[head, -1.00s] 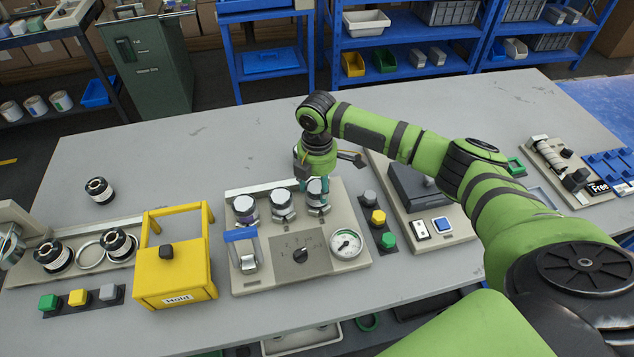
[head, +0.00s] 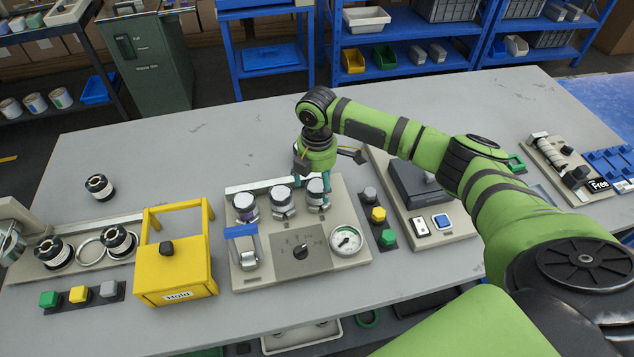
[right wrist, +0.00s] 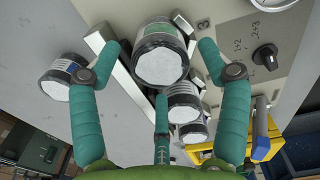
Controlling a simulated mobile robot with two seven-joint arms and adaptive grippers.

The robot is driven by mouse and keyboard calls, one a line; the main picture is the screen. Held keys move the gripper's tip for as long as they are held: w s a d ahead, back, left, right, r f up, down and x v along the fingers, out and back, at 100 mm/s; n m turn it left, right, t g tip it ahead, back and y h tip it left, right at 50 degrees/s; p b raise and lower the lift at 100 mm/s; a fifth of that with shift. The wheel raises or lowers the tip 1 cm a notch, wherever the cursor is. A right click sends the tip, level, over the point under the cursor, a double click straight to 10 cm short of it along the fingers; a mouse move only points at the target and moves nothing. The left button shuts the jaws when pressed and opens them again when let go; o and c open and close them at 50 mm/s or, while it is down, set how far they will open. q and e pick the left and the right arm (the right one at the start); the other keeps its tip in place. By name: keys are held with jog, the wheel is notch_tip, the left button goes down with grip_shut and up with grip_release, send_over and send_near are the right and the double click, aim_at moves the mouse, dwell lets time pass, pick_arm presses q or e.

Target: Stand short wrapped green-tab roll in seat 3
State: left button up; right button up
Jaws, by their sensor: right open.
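The short wrapped roll with a green label (right wrist: 160,55) stands in the right-hand seat, beside the printed 3, in the right wrist view. Its white-topped roll (head: 316,189) also shows in the head view. My right gripper (right wrist: 160,48) is open, its teal fingers apart on either side of that roll; whether they touch it is unclear. Two other wrapped rolls stand in the same seat plate (head: 345,215): the middle one (head: 281,199) and the left one (head: 245,206), which shows a purple band. My left gripper is not in view.
A dial gauge (head: 346,240) and a knob sit at the plate's front. A yellow Hold press (head: 175,275) stands left, a button strip (head: 378,214) right. A loose roll (head: 99,187) lies far left.

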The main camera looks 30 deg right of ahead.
notch_tip(320, 180, up, 11)
jog(key=b, duration=0.1)
jog(key=shift+r, duration=0.2)
dwell(2.0)
